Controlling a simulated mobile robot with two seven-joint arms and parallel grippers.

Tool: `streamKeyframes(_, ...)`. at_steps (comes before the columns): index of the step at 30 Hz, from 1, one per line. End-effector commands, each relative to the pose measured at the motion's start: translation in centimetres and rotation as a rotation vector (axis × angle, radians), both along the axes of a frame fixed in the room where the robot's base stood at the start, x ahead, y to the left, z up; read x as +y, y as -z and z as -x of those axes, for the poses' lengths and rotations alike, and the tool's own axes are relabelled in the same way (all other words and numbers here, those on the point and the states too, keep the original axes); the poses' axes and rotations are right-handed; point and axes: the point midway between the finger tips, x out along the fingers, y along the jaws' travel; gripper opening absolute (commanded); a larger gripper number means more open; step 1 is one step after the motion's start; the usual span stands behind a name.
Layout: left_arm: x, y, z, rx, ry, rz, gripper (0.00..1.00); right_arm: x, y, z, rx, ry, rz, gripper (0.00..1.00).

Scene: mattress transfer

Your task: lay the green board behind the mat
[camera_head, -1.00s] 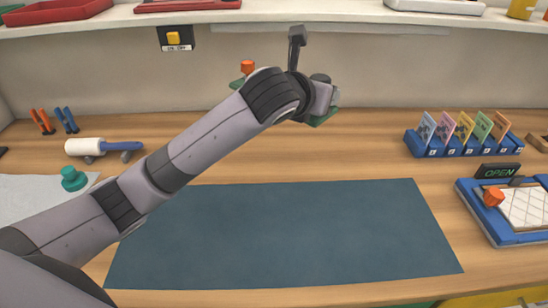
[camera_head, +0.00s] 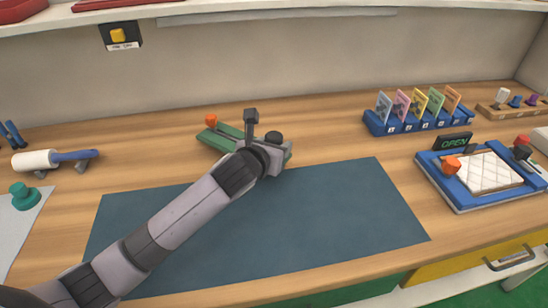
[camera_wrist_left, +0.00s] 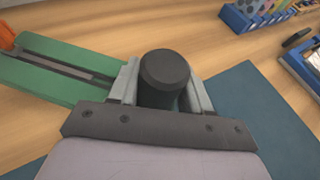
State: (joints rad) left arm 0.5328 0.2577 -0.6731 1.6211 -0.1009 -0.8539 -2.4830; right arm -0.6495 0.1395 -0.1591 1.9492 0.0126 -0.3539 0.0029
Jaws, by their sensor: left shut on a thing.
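The green board (camera_head: 222,138) is long and narrow, with a dark slot, an orange knob at its left end and a black knob (camera_head: 273,137) toward its right. My left gripper (camera_head: 270,150) is shut on it at the black knob, which stands between the fingers in the left wrist view (camera_wrist_left: 165,75). The board sits low behind the dark blue mat (camera_head: 310,210), slanting down to the right. My gripper hides part of its right end, and I cannot tell whether it touches the table. My right gripper is out of view.
A blue rack of coloured cards (camera_head: 415,120) stands at the back right. A blue-framed tray (camera_head: 460,203) and an OPEN sign (camera_head: 453,142) are right of the mat. A white roller (camera_head: 35,160) and a teal knob (camera_head: 25,195) are left. Wood behind the mat is clear around the board.

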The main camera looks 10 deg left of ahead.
Motion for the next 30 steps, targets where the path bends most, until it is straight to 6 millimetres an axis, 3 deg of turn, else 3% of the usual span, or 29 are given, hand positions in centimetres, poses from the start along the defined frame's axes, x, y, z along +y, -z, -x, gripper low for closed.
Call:
streamKeyframes(3,0.0,2.2,0.0,0.003,0.000,0.000,0.00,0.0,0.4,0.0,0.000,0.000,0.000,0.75)
streamKeyframes(6,0.0,3.1,0.0,0.001,0.000,0.000,0.00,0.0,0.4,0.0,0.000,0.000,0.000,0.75)
streamKeyframes(18,0.0,3.6,0.0,0.000,0.000,-0.002,0.00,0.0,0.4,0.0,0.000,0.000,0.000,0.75)
streamKeyframes(19,0.0,3.8,0.0,0.004,-0.001,-0.001,0.55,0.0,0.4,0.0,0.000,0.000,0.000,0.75)
streamKeyframes(21,0.0,3.7,0.0,0.004,-0.001,-0.001,0.74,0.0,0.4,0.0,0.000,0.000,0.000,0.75)
streamKeyframes(30,0.0,3.6,0.1,0.003,0.000,0.000,0.74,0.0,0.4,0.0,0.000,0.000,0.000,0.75)
